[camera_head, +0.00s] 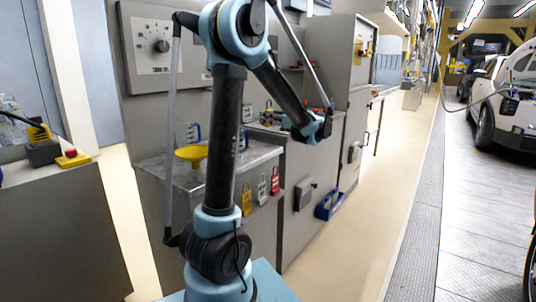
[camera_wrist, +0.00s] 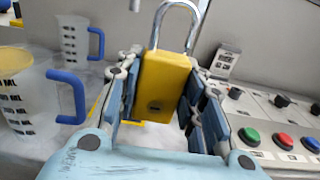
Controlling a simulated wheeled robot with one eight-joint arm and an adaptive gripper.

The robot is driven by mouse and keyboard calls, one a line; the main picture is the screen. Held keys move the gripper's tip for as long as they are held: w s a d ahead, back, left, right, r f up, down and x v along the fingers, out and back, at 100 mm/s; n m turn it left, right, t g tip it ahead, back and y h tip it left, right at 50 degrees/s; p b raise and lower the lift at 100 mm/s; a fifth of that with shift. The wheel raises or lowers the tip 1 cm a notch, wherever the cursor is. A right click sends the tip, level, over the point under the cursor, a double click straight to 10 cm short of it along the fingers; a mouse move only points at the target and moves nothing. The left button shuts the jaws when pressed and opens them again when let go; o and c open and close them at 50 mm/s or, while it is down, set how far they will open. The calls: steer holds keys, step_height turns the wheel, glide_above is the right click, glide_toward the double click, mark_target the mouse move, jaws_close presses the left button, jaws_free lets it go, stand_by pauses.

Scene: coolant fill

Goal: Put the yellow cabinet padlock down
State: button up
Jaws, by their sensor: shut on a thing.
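In the wrist view, the yellow padlock (camera_wrist: 165,84) is upright between the fingers of my gripper (camera_wrist: 163,92). Its silver shackle points up and a dark keyhole mark shows on its body. My gripper is shut on the padlock's sides, with a pale bench surface behind and below. Whether the padlock touches that surface cannot be told. In the head view, my arm bends over the bench to the right, and the held padlock cannot be made out at its end. Another yellow padlock (camera_head: 247,201) hangs on the bench front.
A near measuring jug (camera_wrist: 25,98) and a farther jug (camera_wrist: 73,40) stand left of my gripper. A control panel with green (camera_wrist: 249,136) and red (camera_wrist: 283,141) buttons is on the right.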

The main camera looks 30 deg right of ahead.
steer(key=shift+w+d+f, duration=0.15)
steer(key=shift+d+f, duration=0.1)
steer(key=shift+f, duration=5.3)
steer(key=o, duration=1.1)
steer(key=shift+f, duration=0.1)
